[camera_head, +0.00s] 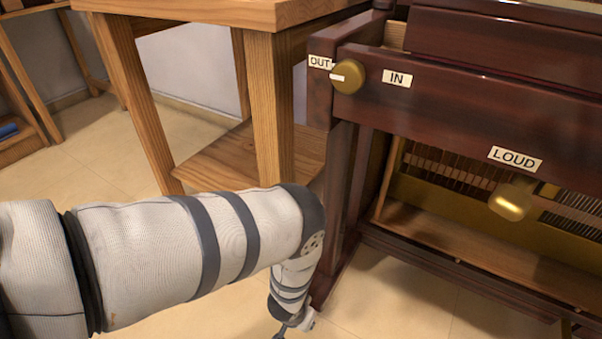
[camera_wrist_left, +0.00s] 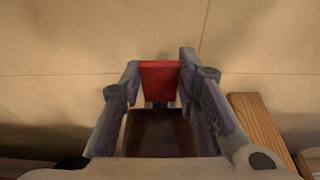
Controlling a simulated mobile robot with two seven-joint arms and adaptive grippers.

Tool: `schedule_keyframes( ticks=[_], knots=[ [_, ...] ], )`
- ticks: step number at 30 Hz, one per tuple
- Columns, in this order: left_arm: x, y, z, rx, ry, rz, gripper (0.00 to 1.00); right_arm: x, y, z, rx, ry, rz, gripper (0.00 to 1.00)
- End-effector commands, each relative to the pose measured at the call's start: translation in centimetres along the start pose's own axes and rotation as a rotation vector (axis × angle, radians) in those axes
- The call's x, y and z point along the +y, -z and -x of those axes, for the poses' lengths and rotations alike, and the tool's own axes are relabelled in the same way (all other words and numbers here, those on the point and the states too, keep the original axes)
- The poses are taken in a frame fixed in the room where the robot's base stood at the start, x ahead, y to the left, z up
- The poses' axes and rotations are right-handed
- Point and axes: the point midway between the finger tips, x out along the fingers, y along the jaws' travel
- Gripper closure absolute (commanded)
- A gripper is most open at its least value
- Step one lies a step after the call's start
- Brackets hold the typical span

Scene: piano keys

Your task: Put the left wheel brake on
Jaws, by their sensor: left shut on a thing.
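A small red tab (camera_wrist_left: 160,80), which looks like the wheel brake, sits between the fingertips of my left gripper (camera_wrist_left: 160,72) in the left wrist view. The fingers flank it on both sides and are shut on it. A dark brown block (camera_wrist_left: 160,135), apparently part of the piano's foot, shows between the fingers just below it. In the head view, my left arm reaches down beside the piano's front left leg (camera_head: 345,185). Only a bit of the gripper shows at the bottom edge there; the brake and wheel are hidden. My right gripper is not in view.
The dark red piano (camera_head: 480,90) fills the right, with a brass knob (camera_head: 348,77) between OUT and IN labels and a brass LOUD knob (camera_head: 511,201). A wooden table (camera_head: 270,110) stands close behind my left arm. The tiled floor (camera_head: 110,140) is clear at left.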

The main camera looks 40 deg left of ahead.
Motion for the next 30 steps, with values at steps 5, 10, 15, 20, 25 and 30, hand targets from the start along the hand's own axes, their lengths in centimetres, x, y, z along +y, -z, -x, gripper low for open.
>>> schedule_keyframes(
  ticks=[5,10,15,20,25,30],
  knots=[
    [0.1,-0.5,-0.5,0.124,0.0,-0.002,0.98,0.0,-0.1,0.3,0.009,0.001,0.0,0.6],
    [0.1,-0.7,-1.1,0.222,-0.001,-0.001,0.98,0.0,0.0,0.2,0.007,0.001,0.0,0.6],
    [0.0,-0.7,-1.4,0.289,0.0,-0.001,0.98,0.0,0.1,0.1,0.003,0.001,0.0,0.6],
    [0.0,-0.7,-1.5,0.322,0.0,-0.001,0.98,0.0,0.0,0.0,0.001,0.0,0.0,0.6],
    [0.0,-0.7,-1.5,0.335,0.0,-0.001,0.98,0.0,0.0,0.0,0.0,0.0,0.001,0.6],
    [0.0,-0.7,-1.5,0.335,0.0,-0.001,0.98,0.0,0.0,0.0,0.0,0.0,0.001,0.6]
  ],
)
